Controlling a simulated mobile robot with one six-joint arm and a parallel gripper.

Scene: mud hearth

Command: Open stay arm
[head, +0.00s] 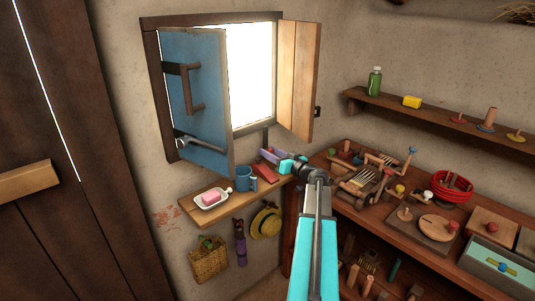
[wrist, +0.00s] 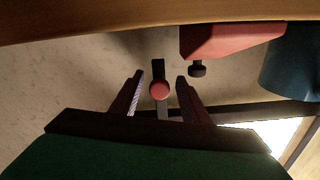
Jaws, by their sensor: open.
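In the head view, my gripper (head: 291,164) is just above the right end of a small wall shelf, below the window. In the wrist view my gripper (wrist: 160,88) is open, its two dark fingers on either side of a round red knob (wrist: 159,90). The knob is on a short dark and grey bar, apart from both fingers. I cannot tell whether this bar is the stay arm.
The wall shelf (head: 196,221) holds a dish with pink soap (head: 211,198), a blue mug (head: 243,179) and a red item (head: 265,174). A crowded workbench (head: 440,248) stands at right. The wooden right shutter (head: 300,75) juts out above my gripper.

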